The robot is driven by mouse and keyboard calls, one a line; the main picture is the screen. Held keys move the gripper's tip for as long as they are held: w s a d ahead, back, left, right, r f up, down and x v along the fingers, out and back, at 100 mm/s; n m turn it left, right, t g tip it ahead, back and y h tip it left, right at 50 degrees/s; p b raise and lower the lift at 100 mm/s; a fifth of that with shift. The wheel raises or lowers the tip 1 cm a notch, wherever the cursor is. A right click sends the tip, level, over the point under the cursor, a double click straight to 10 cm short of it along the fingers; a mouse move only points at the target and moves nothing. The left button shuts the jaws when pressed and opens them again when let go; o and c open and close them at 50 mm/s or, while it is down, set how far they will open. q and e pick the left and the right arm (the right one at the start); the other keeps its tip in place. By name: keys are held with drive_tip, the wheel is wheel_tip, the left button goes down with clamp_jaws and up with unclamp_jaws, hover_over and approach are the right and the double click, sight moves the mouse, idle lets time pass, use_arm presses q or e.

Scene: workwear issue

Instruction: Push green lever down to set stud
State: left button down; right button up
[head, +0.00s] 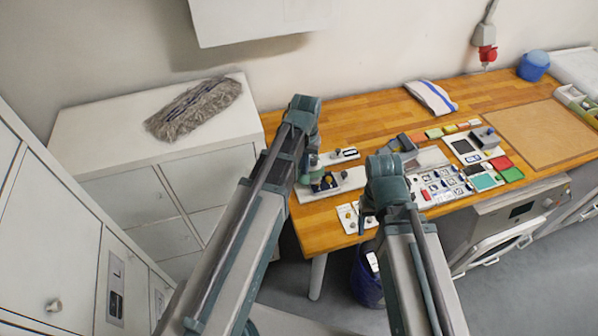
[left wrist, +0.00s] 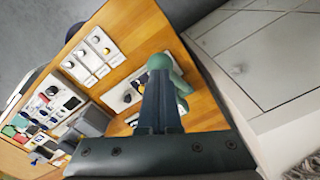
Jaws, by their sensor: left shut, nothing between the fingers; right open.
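The green lever (left wrist: 180,84) shows in the left wrist view, with a rounded green end (left wrist: 159,62) just beyond my left fingertips. My left gripper (left wrist: 159,78) is shut and empty; it overlaps the lever in this view, so I cannot tell whether they touch. In the head view the lever (head: 312,164) is a small green shape, partly hidden by my left arm. It stands over a white plate (head: 345,183) with dark parts at the table's left end. My right gripper (head: 366,220) is open, above the table's front edge, right of the plate.
The wooden table (head: 375,104) holds a white card with small knobs (head: 347,219), a grey block (head: 402,146) and a tray of small parts (head: 440,187). A white cabinet (head: 95,150) with a grey mop head (head: 195,107) stands left. A dark blue bin (head: 366,285) is below.

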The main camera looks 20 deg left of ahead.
sight(306, 183)
use_arm(q)
drive_tip(key=shift+s+d+f+b, duration=0.1)
drive_tip(key=shift+s+f+b, duration=0.05)
drive_tip(key=shift+f+b, duration=0.5)
drive_tip(key=shift+s+d+f+b, duration=0.2)
drive_tip(key=shift+s+f+b, duration=0.05)
drive_tip(key=shift+f+b, duration=0.4)
drive_tip(key=shift+s+f+b, duration=0.15)
drive_tip(key=shift+f+b, duration=0.15)
drive_tip(key=shift+f, duration=0.1)
drive_tip(key=shift+s+d+f+b, duration=0.15)
drive_tip(key=shift+f+b, duration=0.35)
drive_tip(key=shift+s+d+f+b, duration=0.1)
drive_tip(key=shift+f+b, duration=0.85)
drive_tip(key=shift+s+d+f+b, duration=0.1)
drive_tip(key=shift+s+f+b, duration=0.05)
drive_tip(key=shift+f+b, duration=0.55)
drive_tip(key=shift+r, duration=0.1)
idle(0.4)
